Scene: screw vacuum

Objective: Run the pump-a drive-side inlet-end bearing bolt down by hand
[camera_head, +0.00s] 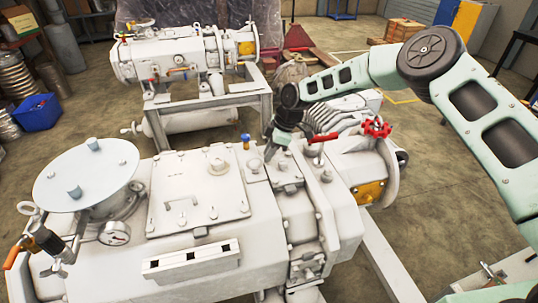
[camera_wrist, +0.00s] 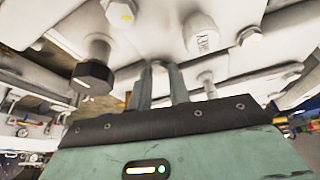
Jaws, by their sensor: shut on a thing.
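The near pump (camera_head: 195,275) is a large off-white machine with a flat lid and a bearing housing at its right end. My gripper (camera_head: 270,152) points down onto the top of that end. In the wrist view the two grey fingers (camera_wrist: 161,85) stand close together against the white casting. They are shut on a small pale part between their tips, which I take to be the bearing bolt; the fingers hide most of it. A white round-headed bolt (camera_wrist: 200,35) is above right.
A red handwheel (camera_head: 376,128) and a red lever (camera_head: 323,137) sit right of my gripper. A blue-topped fitting (camera_head: 245,140) is close on its left. A second pump (camera_head: 180,55) stands behind on a frame. Open floor (camera_head: 455,150) lies to the right.

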